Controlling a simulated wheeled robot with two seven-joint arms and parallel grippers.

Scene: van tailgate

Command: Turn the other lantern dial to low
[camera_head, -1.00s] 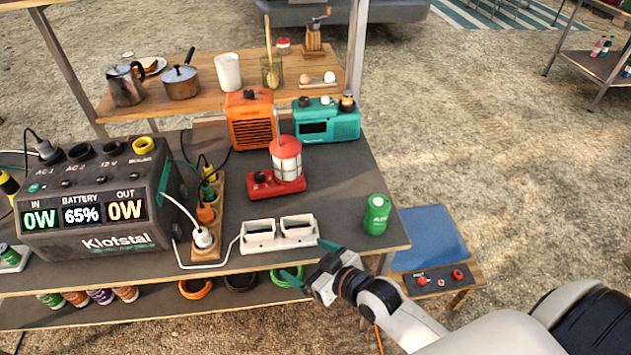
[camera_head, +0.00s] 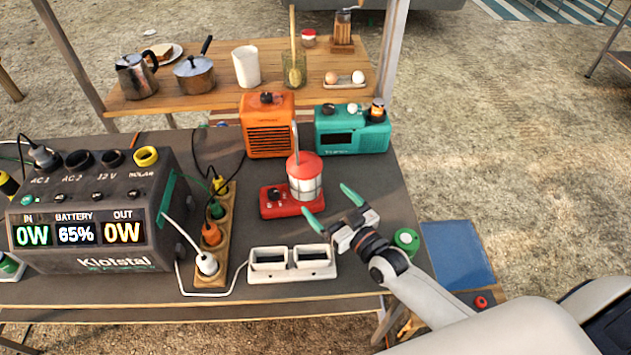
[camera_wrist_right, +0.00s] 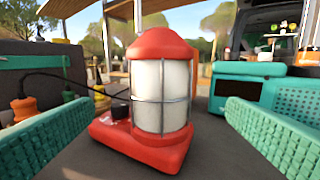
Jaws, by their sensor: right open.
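The red lantern (camera_head: 305,178) stands upright on the dark tabletop, with a white caged globe and a red cap. Its red base (camera_head: 290,206) carries a small dark dial (camera_head: 274,195) at the left; the dial's setting is too small to read. My right gripper (camera_head: 332,207) is open, its green-tipped fingers pointing at the lantern from the right front. In the right wrist view the lantern (camera_wrist_right: 160,95) stands ahead between the two spread green fingers, touching neither. The dial (camera_wrist_right: 120,107) is partly hidden behind the globe there. My left gripper is not in view.
A power station (camera_head: 85,215) and a power strip (camera_head: 215,240) stand left. A white two-slot holder (camera_head: 292,265) is in front. An orange heater-like box (camera_head: 267,125) and a teal radio-like box (camera_head: 350,130) stand behind. A green can (camera_head: 406,240) is beside my right wrist.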

